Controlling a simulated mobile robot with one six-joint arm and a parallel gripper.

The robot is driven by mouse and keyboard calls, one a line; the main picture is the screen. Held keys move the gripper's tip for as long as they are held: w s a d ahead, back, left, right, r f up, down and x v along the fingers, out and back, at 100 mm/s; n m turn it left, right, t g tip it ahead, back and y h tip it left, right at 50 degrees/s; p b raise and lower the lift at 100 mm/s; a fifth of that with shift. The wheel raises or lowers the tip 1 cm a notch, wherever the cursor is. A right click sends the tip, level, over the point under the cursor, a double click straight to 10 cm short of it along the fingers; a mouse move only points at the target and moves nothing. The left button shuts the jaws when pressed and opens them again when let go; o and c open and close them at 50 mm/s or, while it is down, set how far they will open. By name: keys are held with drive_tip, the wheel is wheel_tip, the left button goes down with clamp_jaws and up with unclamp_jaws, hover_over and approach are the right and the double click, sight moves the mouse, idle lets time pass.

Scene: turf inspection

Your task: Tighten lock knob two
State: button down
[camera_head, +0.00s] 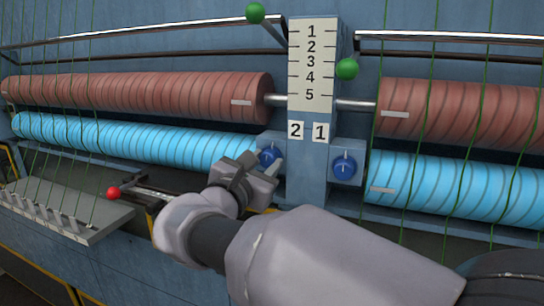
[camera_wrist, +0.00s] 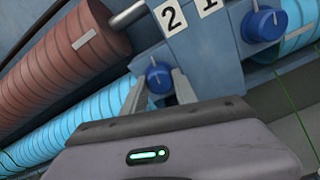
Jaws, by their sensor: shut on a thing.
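Lock knob two is the blue knob (camera_head: 268,153) below the label 2, on a blue-grey block left of the post. It also shows in the wrist view (camera_wrist: 158,76). My gripper (camera_head: 264,165) reaches it from the lower front, with one finger on each side of the knob. In the wrist view the fingers (camera_wrist: 160,83) are shut on it. The fingers and wrist partly cover the knob's lower part in the head view. The other blue knob (camera_head: 344,165), below the label 1, stands free to the right and also shows in the wrist view (camera_wrist: 263,24).
The post carries a scale plate (camera_head: 313,60) numbered 1 to 5. Red rolls (camera_head: 140,95) lie above light-blue rolls (camera_head: 130,138) on both sides. Two green-balled levers (camera_head: 347,69) stand above. A red-balled lever (camera_head: 114,193) lies left of my wrist. Green strands hang in front.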

drive_tip(key=shift+n+p, duration=0.3)
drive_tip(key=shift+n, duration=0.3)
drive_tip(key=c, duration=1)
unclamp_jaws()
drive_tip(key=shift+o, duration=0.2)
drive_tip(key=shift+s, duration=0.1)
drive_tip(key=v, duration=1.7)
drive_tip(key=shift+s+b, duration=0.15)
drive_tip(key=shift+b, duration=0.3)
